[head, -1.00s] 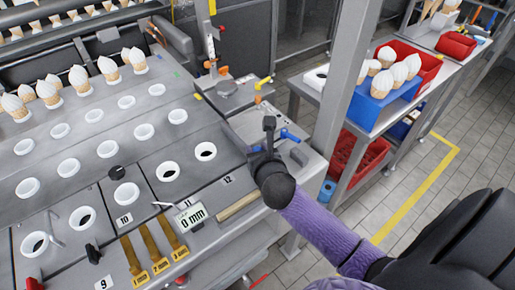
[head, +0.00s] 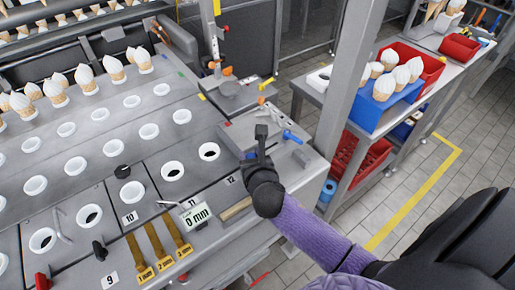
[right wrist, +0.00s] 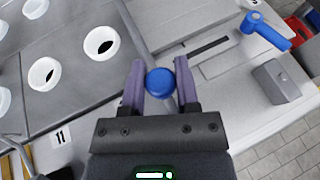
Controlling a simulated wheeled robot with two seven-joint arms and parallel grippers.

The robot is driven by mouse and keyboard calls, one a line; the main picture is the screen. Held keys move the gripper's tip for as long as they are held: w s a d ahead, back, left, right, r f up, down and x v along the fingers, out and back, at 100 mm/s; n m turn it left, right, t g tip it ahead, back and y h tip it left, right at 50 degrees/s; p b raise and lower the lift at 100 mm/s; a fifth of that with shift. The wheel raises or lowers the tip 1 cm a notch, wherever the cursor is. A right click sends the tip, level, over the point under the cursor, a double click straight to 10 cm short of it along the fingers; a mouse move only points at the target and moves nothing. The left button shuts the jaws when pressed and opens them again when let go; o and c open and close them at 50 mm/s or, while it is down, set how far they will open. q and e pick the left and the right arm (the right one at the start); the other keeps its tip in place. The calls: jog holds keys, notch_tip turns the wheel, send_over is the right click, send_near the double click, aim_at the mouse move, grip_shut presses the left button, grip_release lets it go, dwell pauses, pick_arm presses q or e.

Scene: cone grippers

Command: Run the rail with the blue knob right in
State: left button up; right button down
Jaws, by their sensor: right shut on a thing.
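The blue knob (right wrist: 160,82) shows in the right wrist view between the two purple fingers of my right gripper (right wrist: 160,88), which is shut on it. A grey plate with a dark slot (right wrist: 208,47) lies just beyond the fingers. In the head view my right gripper (head: 262,135) is over the right end of the grey machine top, and its fingers largely cover the knob. My left gripper is not in view.
A blue-handled lever (head: 291,137) and a small grey block (head: 301,158) stand right of the gripper. A grey post (head: 345,80) rises behind right.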

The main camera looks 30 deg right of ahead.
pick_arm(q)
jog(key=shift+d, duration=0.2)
pick_arm(e)
jog(key=shift+d, duration=0.15)
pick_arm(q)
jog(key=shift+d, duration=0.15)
pick_arm(e)
jog(key=shift+c, duration=1.8)
grip_release()
jog(key=p+v, duration=0.2)
jog(key=v, duration=0.7)
jog(key=shift+p, duration=0.3)
jog(key=shift+s+r, duration=0.15)
jog(key=shift+s, duration=0.3)
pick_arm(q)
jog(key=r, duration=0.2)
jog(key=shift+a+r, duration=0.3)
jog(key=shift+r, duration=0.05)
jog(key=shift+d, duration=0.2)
